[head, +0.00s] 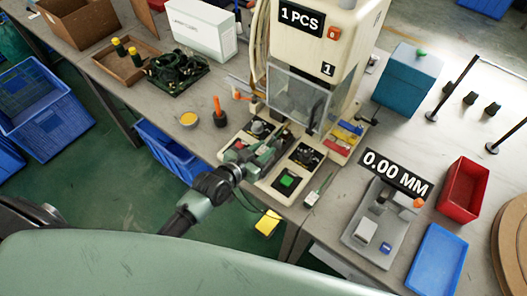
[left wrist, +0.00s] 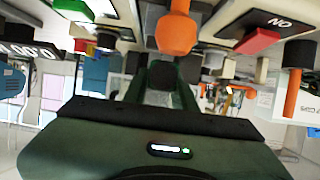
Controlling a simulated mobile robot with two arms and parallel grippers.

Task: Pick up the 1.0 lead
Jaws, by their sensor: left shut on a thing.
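My left gripper (head: 266,156) reaches over the front of the moulding machine (head: 335,60) and its nest trays. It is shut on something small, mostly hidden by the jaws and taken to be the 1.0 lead. A thin dark cord (head: 246,206) curves below the wrist; I cannot tell if it belongs to the lead. In the left wrist view the gripper (left wrist: 163,78) shows dark jaws close together, with an orange knob-like part (left wrist: 176,32) beyond them. Coiled dark leads (head: 178,70) lie on a mat at the back left. My right gripper is not in view.
A green button (head: 287,181) sits on the front tray right of the gripper. An orange-handled tool (head: 219,112) stands to its left. A gauge (head: 381,222) under a "0.00 MM" sign, a red bin (head: 464,192) and a blue tray (head: 434,262) are at the right.

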